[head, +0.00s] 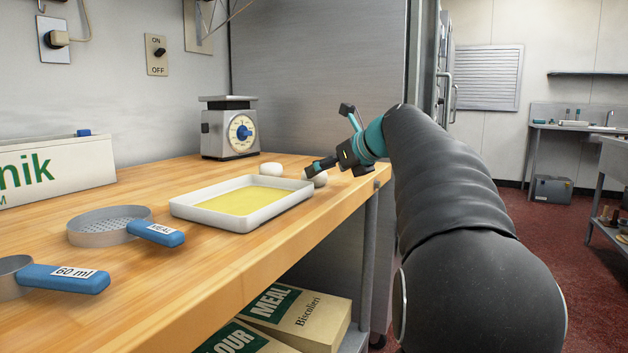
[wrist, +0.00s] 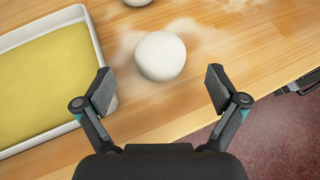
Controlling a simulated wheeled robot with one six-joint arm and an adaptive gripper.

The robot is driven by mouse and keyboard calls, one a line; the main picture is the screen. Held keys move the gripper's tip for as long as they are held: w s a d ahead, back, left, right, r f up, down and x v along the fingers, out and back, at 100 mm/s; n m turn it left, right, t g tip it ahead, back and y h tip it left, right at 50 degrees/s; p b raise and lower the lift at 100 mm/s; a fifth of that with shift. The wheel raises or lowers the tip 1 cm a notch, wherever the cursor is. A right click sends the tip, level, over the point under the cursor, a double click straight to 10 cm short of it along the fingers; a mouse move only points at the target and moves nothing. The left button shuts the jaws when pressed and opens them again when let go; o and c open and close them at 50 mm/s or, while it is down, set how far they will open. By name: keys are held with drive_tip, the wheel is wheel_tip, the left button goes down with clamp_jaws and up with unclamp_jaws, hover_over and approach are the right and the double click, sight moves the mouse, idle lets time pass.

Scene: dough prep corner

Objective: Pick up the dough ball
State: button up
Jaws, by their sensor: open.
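A white dough ball (wrist: 160,56) sits on the floury wooden bench in the wrist view, ahead of and between the two fingers. In the head view the same ball (head: 320,179) shows partly behind my gripper (head: 312,172), near the bench's right end. My gripper also shows in the wrist view (wrist: 160,91), open with nothing between its fingers. A second white ball (head: 271,169) lies farther back, and its lower edge shows at the top of the wrist view (wrist: 137,2).
A white tray (head: 190,211) with a yellow layer stands left of the ball, close to the left finger. The bench edge is on the right.

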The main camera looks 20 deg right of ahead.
drive_tip(key=x, duration=0.5)
drive_tip(key=shift+w+a+f, duration=0.1)
drive_tip(key=shift+w+f, duration=0.1)
drive_tip(key=shift+w, duration=0.05)
drive_tip(key=c, duration=1.3)
